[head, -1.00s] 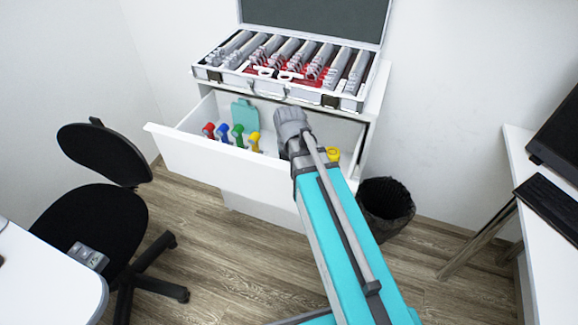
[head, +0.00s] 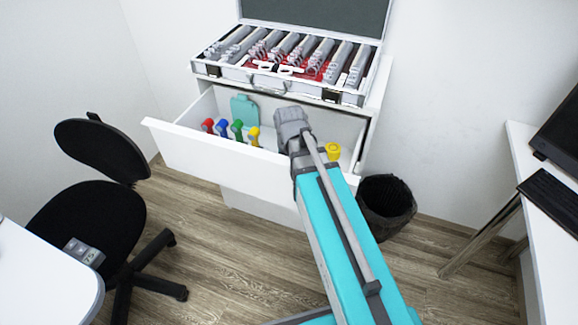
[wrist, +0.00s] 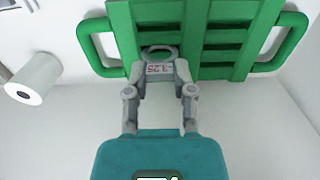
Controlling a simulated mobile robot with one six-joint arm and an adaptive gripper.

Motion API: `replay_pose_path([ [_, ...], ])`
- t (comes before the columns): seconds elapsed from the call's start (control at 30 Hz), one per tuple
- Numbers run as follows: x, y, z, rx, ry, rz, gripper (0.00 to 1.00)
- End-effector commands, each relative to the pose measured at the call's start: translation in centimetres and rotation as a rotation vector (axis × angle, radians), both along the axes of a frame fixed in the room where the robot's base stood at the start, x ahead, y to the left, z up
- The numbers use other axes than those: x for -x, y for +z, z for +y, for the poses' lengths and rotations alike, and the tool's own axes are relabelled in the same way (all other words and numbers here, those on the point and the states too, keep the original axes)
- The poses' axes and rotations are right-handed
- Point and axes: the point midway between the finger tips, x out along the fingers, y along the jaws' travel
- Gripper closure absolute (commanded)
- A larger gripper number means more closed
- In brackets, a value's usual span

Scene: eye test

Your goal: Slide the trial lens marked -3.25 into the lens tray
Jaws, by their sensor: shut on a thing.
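The trial lens (wrist: 160,71) is a grey ring with a tab marked -3.25 in red in the wrist view. My gripper (wrist: 160,80) is shut on its tab, one finger on each side, with the ring pointing away from it. A green slotted tray (wrist: 190,72) with a loop handle at each end, which looks like the lens tray, lies just beyond. The ring overlaps the tray's near edge in the picture; I cannot tell whether they touch. In the head view my gripper (head: 291,118) is over the open drawer, and its fingertips, lens and green tray are hidden.
The white drawer (head: 215,160) holds several coloured-handled items (head: 238,130), a teal board (head: 244,110) and a yellow object (head: 333,150). An open lens case (head: 213,73) sits above. A white roll (wrist: 33,78) lies left of the tray. A bin (head: 387,205) stands right.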

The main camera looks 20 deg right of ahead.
Motion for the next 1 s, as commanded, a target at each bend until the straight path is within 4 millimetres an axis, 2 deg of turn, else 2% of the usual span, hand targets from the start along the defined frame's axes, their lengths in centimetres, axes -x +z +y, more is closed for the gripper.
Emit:
replay_pose_path([
  [0.33, 0.0, -0.07, -0.01, 0.0, 0.0, 0.0, 0.85],
  [0.37, 0.0, -0.07, -0.01, 0.0, 0.0, 0.0, 0.62],
  [0.5, 0.0, -0.07, -0.02, 0.0, 0.0, 0.0, 0.36],
  [0.57, 0.0, -0.07, -0.02, 0.0, 0.0, 0.0, 0.27],
  [1.0, 0.0, 0.04, -0.04, 0.0, -0.001, 0.0, 0.27],
])
